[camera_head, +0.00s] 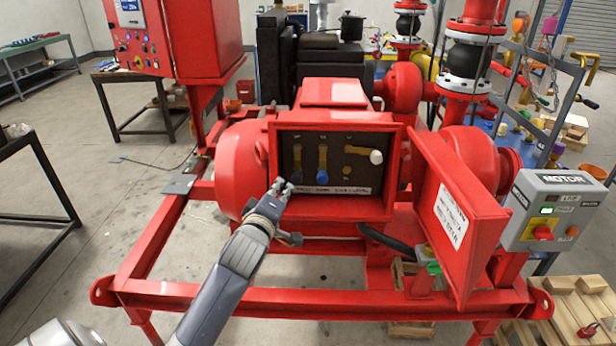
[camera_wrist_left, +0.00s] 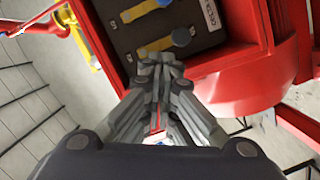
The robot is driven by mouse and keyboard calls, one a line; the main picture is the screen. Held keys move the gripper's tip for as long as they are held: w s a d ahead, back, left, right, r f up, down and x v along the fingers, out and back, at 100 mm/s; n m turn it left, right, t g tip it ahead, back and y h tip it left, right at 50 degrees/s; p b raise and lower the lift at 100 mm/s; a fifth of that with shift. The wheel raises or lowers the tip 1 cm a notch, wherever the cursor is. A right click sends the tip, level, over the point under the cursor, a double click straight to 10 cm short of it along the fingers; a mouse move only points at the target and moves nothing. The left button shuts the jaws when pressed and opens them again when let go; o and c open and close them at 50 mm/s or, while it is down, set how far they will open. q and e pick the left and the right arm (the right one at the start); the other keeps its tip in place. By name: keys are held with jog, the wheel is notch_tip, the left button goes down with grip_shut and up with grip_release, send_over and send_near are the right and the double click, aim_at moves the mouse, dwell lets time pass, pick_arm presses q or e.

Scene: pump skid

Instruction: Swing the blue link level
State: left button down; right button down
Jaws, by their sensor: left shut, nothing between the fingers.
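A dark panel (camera_head: 345,181) sits in the open red box and carries three links. The middle link hangs upright, with a blue knob (camera_head: 322,177) at its lower end. My left gripper (camera_head: 279,186) is shut and empty, in front of the panel's lower left corner, beside the left link's lower end. Contact is unclear. My right gripper is not in view.
The red box door (camera_head: 450,215) stands open at the right. A grey motor control box (camera_head: 556,211) is farther right. A red rounded housing (camera_head: 238,168) lies left of the panel. The red skid rail (camera_head: 330,302) crosses in front.

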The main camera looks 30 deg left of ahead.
aim_at(323, 166)
pick_arm(q)
jog(key=w+f+p, duration=0.3)
jog(key=w, duration=0.8)
jog(key=shift+w+a+p, duration=0.15)
jog(key=shift+a+p, duration=0.05)
jog(key=shift+p, duration=0.1)
jog(key=shift+a, duration=0.1)
